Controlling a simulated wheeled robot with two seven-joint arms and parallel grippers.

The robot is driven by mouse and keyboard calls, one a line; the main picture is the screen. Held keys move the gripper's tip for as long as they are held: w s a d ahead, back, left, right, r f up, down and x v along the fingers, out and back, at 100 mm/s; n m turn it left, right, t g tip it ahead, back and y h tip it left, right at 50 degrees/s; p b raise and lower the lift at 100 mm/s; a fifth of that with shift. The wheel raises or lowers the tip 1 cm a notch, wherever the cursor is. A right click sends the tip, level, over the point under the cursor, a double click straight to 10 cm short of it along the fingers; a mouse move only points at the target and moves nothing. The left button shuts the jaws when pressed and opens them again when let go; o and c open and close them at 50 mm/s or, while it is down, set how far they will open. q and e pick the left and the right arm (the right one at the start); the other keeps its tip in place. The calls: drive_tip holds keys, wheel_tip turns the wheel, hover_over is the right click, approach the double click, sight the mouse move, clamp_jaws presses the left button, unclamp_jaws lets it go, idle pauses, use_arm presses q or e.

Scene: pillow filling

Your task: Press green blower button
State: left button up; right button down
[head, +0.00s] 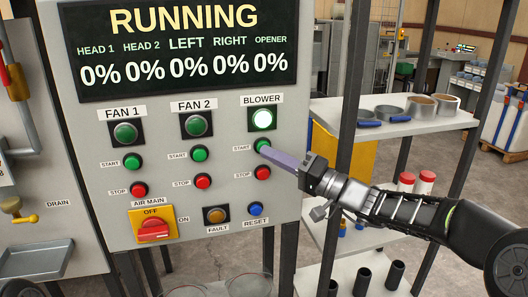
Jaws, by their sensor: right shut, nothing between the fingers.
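The control panel (92,186) faces me with a display (187,45) reading RUNNING and several 0% values. The blower column is on its right side. Its top lamp (263,119) glows bright whitish green. Below it is the green blower start button (261,144), partly covered by my right gripper. The red blower stop button (262,173) is just below. My right gripper (266,150) is shut and empty, its fingertips at the start button. I cannot tell whether they touch it or press it in. My left gripper is not in view.
The fan 1 and fan 2 columns have dimmer green lamps (125,132). A red and yellow air main switch (154,227), a fault lamp (216,215) and a blue reset button (255,210) sit lower. Shelves (385,118) with tape rolls stand at right behind my arm.

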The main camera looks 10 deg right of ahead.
drive_tip(key=shift+s, duration=0.45)
drive_tip(key=shift+b, duration=0.35)
drive_tip(key=s+b, duration=0.3)
drive_tip(key=s, duration=0.2)
drive_tip(key=shift+d+b, duration=0.15)
drive_tip(key=shift+b, duration=0.2)
